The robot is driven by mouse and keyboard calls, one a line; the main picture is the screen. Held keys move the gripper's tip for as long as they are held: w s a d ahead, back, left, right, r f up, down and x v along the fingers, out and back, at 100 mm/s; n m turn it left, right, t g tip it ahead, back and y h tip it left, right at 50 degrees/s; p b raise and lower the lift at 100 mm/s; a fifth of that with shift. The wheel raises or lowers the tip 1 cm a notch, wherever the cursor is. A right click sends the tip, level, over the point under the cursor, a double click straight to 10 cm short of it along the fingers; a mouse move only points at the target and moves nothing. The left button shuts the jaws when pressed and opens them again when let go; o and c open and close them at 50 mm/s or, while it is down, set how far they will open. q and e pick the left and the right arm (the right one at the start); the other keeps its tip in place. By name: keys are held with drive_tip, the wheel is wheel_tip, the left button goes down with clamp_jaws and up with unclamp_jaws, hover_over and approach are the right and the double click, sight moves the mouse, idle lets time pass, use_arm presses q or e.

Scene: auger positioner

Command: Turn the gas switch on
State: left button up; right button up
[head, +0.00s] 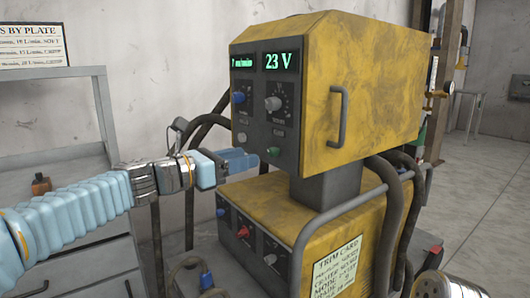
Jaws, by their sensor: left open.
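A yellow welding machine stands in the middle, with a dark upper control panel (259,122) facing left. This panel carries a blue knob (238,97), a larger grey knob (272,103), a small light control (242,137) and a green control (275,151). The labels are too small to read, so I cannot tell which one is the gas switch. My left gripper (244,160) is open, its pale blue fingers reaching right to just below the panel's lower left part. It holds nothing that I can see, and I cannot tell whether it touches the panel. My right gripper is out of view.
The lower yellow cabinet (285,207) has blue (220,212), red (243,231) and white (270,258) knobs and a trim card (336,268). Thick dark hoses (388,215) run on its right. A grey bench (70,220) stands at left. Open floor lies at right.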

sight(270, 152)
use_arm(q)
drive_tip(key=x, duration=0.7)
drive_tip(key=shift+d+p, duration=0.15)
drive_tip(key=shift+p, duration=0.15)
drive_tip(key=shift+c, duration=0.2)
clamp_jaws()
